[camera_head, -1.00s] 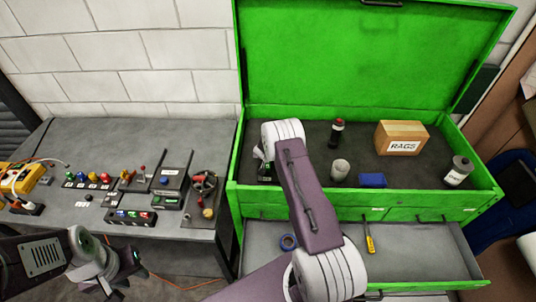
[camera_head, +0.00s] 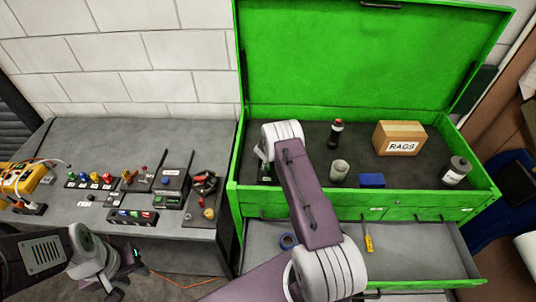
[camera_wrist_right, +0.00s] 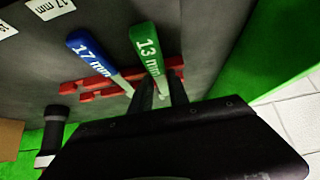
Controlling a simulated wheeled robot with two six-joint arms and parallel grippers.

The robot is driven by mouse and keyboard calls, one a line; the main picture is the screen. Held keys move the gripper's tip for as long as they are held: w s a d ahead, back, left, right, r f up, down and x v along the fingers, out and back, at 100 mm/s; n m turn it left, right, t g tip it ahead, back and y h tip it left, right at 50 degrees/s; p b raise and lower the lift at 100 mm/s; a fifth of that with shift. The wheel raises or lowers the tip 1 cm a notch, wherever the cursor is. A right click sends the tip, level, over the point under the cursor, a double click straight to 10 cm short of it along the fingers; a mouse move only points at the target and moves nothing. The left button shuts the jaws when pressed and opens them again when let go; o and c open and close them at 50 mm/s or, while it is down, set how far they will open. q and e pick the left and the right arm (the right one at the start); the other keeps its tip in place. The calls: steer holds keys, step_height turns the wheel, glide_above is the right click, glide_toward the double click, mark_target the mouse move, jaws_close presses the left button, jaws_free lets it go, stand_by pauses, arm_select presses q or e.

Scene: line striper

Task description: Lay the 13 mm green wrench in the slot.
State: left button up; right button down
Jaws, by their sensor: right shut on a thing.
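The 13 mm green wrench (camera_wrist_right: 150,52) shows in the right wrist view, its labelled handle toward the picture's top. My right gripper (camera_wrist_right: 160,92) is shut on its lower part. A blue 17 mm wrench (camera_wrist_right: 92,55) is just left of it. A red holder (camera_wrist_right: 98,88) lies behind both; I cannot tell whether the green wrench touches it. In the head view my right arm hides most of this corner of the green chest. My left gripper (camera_head: 124,264) is low in front of the grey bench, its opening unclear.
The green chest (camera_head: 236,196) has its lid up and a drawer (camera_head: 420,240) open. Inside stand a dark bottle (camera_head: 335,134), a grey cup (camera_head: 339,172), a RAGS box (camera_head: 400,138), a blue block (camera_head: 371,180) and a can (camera_head: 456,172). Size labels (camera_wrist_right: 50,6) lie on the dark floor.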

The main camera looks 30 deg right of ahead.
steer(key=shift+s+a+f+p, duration=0.1)
steer(key=shift+s+a+p, duration=0.05)
steer(key=shift+s+p, duration=0.15)
steer(key=shift+w, duration=0.15)
steer(key=c, duration=1.2)
jaws_free()
steer(key=shift+w+r, duration=0.1)
steer(key=shift+r, duration=0.1)
steer(key=shift+o, duration=0.2)
steer(key=o, duration=0.3)
steer(key=shift+r, duration=0.15)
